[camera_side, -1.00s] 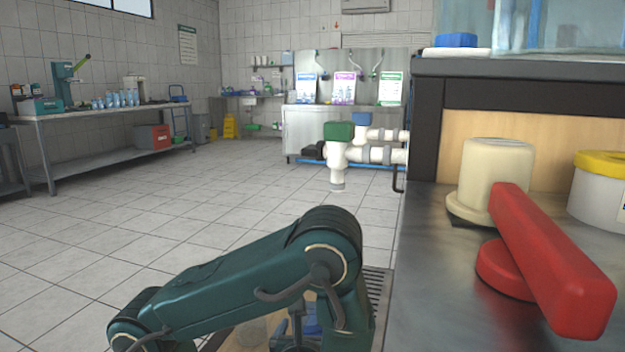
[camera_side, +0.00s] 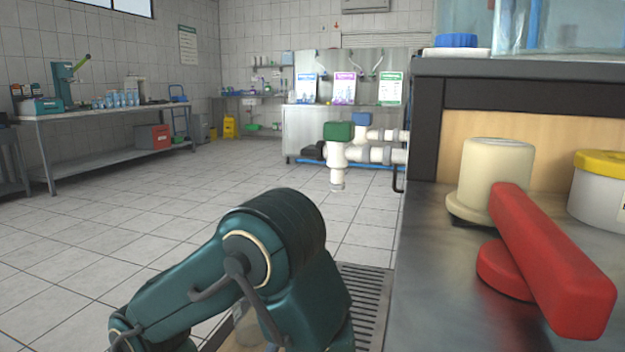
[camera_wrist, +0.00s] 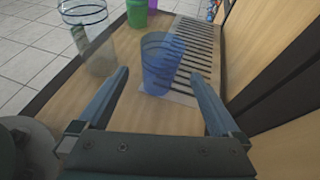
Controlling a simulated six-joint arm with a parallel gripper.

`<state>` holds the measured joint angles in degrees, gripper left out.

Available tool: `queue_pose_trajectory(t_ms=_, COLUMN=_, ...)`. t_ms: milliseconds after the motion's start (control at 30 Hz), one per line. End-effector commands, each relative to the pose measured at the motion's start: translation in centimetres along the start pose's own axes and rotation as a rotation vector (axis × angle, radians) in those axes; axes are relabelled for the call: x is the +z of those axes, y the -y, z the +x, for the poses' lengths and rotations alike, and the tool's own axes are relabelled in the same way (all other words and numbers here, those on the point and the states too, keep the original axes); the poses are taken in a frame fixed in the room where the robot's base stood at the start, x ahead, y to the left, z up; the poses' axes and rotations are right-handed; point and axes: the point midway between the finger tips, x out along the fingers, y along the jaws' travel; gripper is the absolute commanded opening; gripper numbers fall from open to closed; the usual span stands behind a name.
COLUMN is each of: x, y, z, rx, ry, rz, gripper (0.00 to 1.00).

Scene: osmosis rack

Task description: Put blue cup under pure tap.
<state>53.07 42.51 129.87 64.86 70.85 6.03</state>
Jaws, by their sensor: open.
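The blue cup (camera_wrist: 162,65) is translucent and stands upright in the wrist view, at the near end of a slotted drain grate. My gripper (camera_wrist: 160,80) is open, with one finger to each side of the cup in the picture; I cannot tell whether the cup is between the tips or beyond them. In the side view my arm hides the gripper and the cup. Two white taps with spouts show there, one with a green handle (camera_side: 338,132) and one with a blue handle (camera_side: 362,119). I cannot read which is the pure tap.
A clear cup (camera_wrist: 90,35) stands left of the blue cup, and a green cup (camera_wrist: 137,12) is behind. The grate (camera_wrist: 195,60) runs beside a wooden wall (camera_wrist: 285,75). In the side view a metal counter holds a red lever (camera_side: 548,258).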

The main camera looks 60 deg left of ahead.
Motion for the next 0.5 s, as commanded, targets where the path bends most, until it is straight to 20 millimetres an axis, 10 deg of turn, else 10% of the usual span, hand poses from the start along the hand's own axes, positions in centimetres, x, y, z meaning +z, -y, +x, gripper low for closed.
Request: queue_pose_trajectory(t_ms=500, x=1.1, y=0.1, z=-0.4, rx=-0.003, ry=-0.002, rz=-0.005, gripper=1.0)
